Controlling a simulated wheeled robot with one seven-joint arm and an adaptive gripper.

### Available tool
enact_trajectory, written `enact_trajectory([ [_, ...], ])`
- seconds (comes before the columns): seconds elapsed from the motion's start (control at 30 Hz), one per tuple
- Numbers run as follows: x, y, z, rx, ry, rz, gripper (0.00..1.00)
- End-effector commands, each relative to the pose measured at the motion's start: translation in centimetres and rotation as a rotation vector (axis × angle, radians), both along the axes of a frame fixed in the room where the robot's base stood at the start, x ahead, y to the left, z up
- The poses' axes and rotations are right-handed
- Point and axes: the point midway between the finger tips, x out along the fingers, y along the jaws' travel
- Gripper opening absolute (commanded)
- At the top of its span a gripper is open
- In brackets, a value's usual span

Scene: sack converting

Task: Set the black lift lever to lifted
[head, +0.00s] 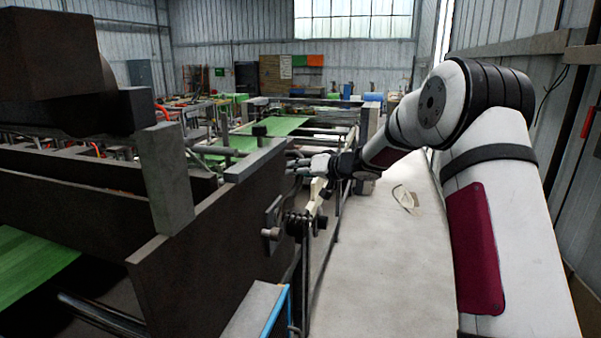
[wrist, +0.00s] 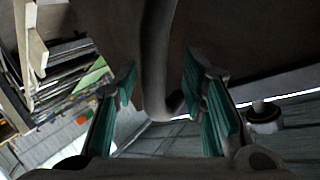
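My gripper (head: 303,164) reaches in from the right in the head view, at the side of the dark machine frame. In the wrist view its two teal-padded fingers (wrist: 160,85) stand apart. A dark, rounded bar (wrist: 158,55), which looks like the black lift lever, runs down between them and curves at its lower end. A gap shows between the bar and each pad, so the gripper is open around it, not clamped. In the head view I cannot make out the lever clearly near the fingertips.
The dark machine side plate (head: 215,250) is close on the left of my gripper. A cream lever (head: 317,192) and a round metal knob (head: 270,233) sit just below it.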

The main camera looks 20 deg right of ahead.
Motion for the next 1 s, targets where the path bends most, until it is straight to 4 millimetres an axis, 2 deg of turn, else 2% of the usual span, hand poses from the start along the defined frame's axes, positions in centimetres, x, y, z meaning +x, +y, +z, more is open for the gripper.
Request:
enact_trajectory([
  [0.17, -0.4, -0.3, 0.3, -0.001, -0.001, -0.001, 0.38],
  [0.27, -1.4, -0.9, 0.7, -0.001, -0.001, -0.002, 0.38],
  [0.7, -8.3, -4.6, 3.5, -0.001, -0.001, -0.002, 0.38],
  [1.0, -9.9, -5.4, 4.1, 0.001, 0.001, 0.0, 0.38],
])
